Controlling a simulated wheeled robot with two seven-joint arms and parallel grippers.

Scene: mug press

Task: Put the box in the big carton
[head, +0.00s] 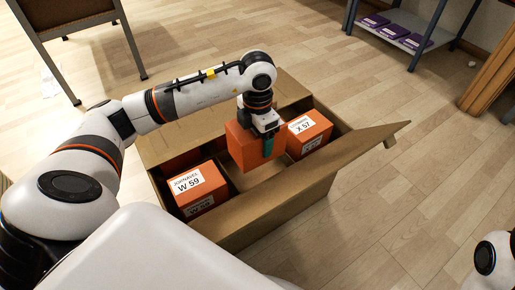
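An orange box (243,149) hangs from my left gripper (264,143), over the middle of the open big carton (277,222). The gripper points down, and a teal finger lies against the box's side; the other finger is hidden. Two other orange boxes stand inside the carton: one labelled W 59 (201,190) at the left and one labelled X 57 (309,133) at the right. A bare part of the carton floor shows below the held box. My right gripper is out of view; only part of my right arm shows at the lower right edge.
The carton's flap (345,150) sticks out to the right. A chair (70,20) stands at the upper left. A metal shelf (405,38) with purple packages (392,30) is at the upper right. The wooden floor (420,180) right of the carton is clear.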

